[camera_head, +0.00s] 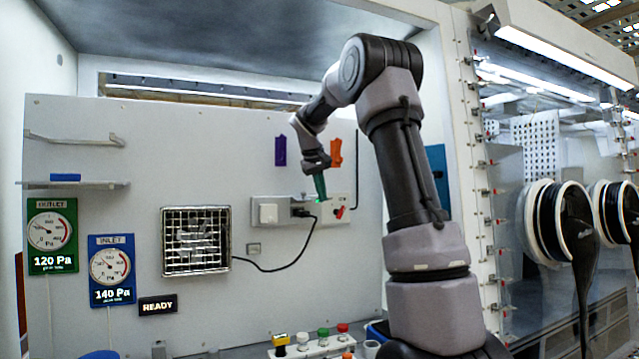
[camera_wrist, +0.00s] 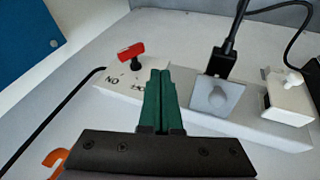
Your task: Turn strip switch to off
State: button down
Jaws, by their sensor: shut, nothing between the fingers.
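The white power strip (camera_head: 268,203) is mounted on the grey wall panel, and it also shows in the wrist view (camera_wrist: 240,126). The strip's red switch (camera_head: 340,212) is at its right end. In the wrist view the red switch (camera_wrist: 131,51) is a tilted lever on a dark pivot, beside an upside-down ON mark and a second mark partly hidden by my fingers. My gripper (camera_head: 322,198) is in front of the strip, left of the switch, with its green fingers shut and empty. In the wrist view the fingertips (camera_wrist: 160,72) are just right of the switch, apart from it.
A black plug (camera_wrist: 222,65) and cable sit in the strip, with a white plug block (camera_wrist: 288,97) beside it. Orange (camera_head: 336,152) and purple (camera_head: 280,151) hooks are above. A vent grille (camera_head: 196,240) and two gauges are left. Several coloured buttons (camera_head: 323,332) are below.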

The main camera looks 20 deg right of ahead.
aim_at(337, 216)
jog(key=shift+w+d+f, duration=0.25)
jog(key=shift+d+f, duration=0.85)
jog(key=shift+w+d+f, duration=0.25)
jog(key=shift+d+f, duration=0.85)
jog(key=shift+d+f+h, duration=0.1)
jog(key=shift+f+h, duration=0.25)
jog(key=shift+h, duration=0.15)
jog(key=shift+f+h, duration=0.1)
jog(key=shift+h, duration=0.2)
jog(key=shift+f+n+h, duration=0.15)
jog(key=shift+n+h, duration=0.15)
jog(key=shift+h, duration=0.3)
jog(key=shift+f, duration=0.35)
jog(key=shift+r, duration=0.15)
